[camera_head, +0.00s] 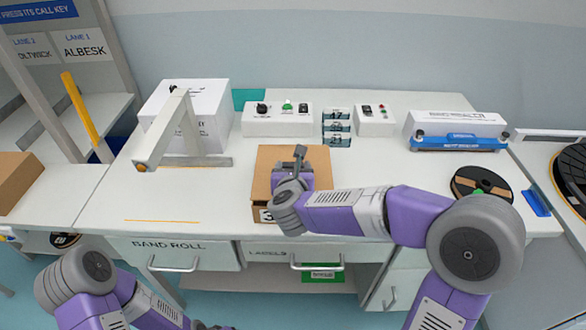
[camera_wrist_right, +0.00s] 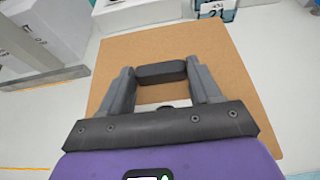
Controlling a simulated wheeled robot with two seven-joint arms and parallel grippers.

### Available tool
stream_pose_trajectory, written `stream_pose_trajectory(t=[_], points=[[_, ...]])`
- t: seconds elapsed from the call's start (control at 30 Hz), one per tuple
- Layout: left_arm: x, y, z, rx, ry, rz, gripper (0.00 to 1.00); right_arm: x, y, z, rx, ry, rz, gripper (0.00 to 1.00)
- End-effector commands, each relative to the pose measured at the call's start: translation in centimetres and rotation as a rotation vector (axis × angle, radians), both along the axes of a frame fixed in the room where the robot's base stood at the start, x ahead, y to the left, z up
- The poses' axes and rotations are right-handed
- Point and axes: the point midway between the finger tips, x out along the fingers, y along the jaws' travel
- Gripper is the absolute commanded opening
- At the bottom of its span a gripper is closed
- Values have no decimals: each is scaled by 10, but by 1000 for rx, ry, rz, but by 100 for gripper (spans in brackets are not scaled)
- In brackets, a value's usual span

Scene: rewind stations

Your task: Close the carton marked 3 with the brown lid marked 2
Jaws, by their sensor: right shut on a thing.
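The brown lid (camera_head: 267,158) is a flat square board above the carton marked 3 (camera_head: 263,215). Only part of the carton's front, with its 3, shows below the lid. I cannot tell whether the lid touches the carton's rim. My right gripper (camera_head: 300,155) is over the lid, shut on its dark handle. In the right wrist view the gripper (camera_wrist_right: 160,76) has a finger at each end of the handle, and the lid (camera_wrist_right: 235,95) spreads beneath. A white patch shows between the fingers, its mark unreadable. My left gripper (camera_head: 212,327) barely shows at the bottom edge.
A white box (camera_head: 205,105) and a grey angled stand (camera_head: 185,160) are left of the carton. Control boxes (camera_head: 277,120) and small stacked packs (camera_head: 337,127) are behind. A blue-edged sealer (camera_head: 458,140) and a dark reel (camera_head: 482,184) are at right. The bench's left front is clear.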

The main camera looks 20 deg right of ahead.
Motion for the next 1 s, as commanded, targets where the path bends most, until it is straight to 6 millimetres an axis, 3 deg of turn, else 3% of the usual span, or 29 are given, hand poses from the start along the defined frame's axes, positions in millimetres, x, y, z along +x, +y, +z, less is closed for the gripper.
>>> stream_pose_trajectory(t=[1.0], points=[[0, 0, -2, 0, 0, 0, 75, 0, 0, -6, 0, 1, -1, 33]])
